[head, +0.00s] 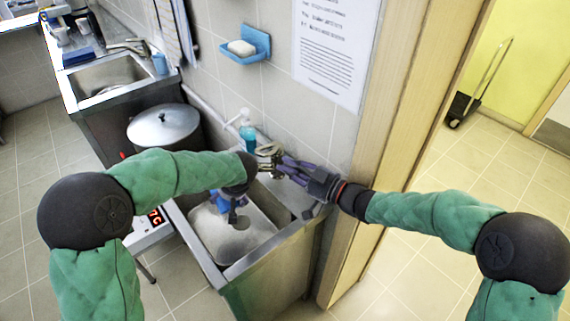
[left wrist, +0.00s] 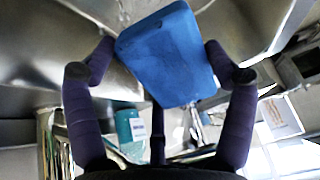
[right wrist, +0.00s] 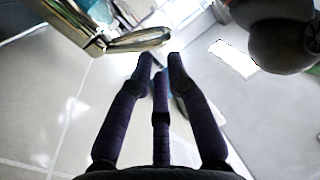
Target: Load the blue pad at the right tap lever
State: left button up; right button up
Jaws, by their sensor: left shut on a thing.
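The blue pad (left wrist: 168,55) is a rounded blue block, held between the fingers of my left gripper (left wrist: 157,65) in the left wrist view. In the head view my left gripper (head: 228,205) is over the near sink basin, with part of the pad's blue showing and the arm hiding much of it. The metal tap (head: 268,156) stands at the back of that sink. A shiny tap lever (right wrist: 140,40) shows in the right wrist view, just beyond my right gripper (right wrist: 161,57). The right fingertips lie close together, with no clear object between them. In the head view they reach beside the tap.
The near sink basin (head: 225,242) is under my left arm. A soap bottle (head: 246,130) stands behind the tap. A lidded stockpot (head: 163,127) is further left. A blue soap dish (head: 245,48) is on the wall. A wooden door frame (head: 395,100) rises right of the sink.

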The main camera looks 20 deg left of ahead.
jog(key=shift+s+d+f+y, duration=0.2)
jog(key=shift+d+y, duration=0.1)
jog(key=shift+y, duration=0.2)
grip_shut()
jog(key=w+a+r+m+y, duration=0.1)
jog(key=a+r+y, duration=0.1)
jog(key=a, duration=0.5)
jog(key=shift+a+r+m+t, duration=0.15)
jog(key=shift+r+m+t, duration=0.2)
jog(key=shift+r, duration=0.3)
jog(key=shift+f, duration=0.1)
jog(key=shift+s+f+n+y, duration=0.2)
jog(key=shift+f+n+y, duration=0.1)
jog(key=shift+f+n, duration=0.3)
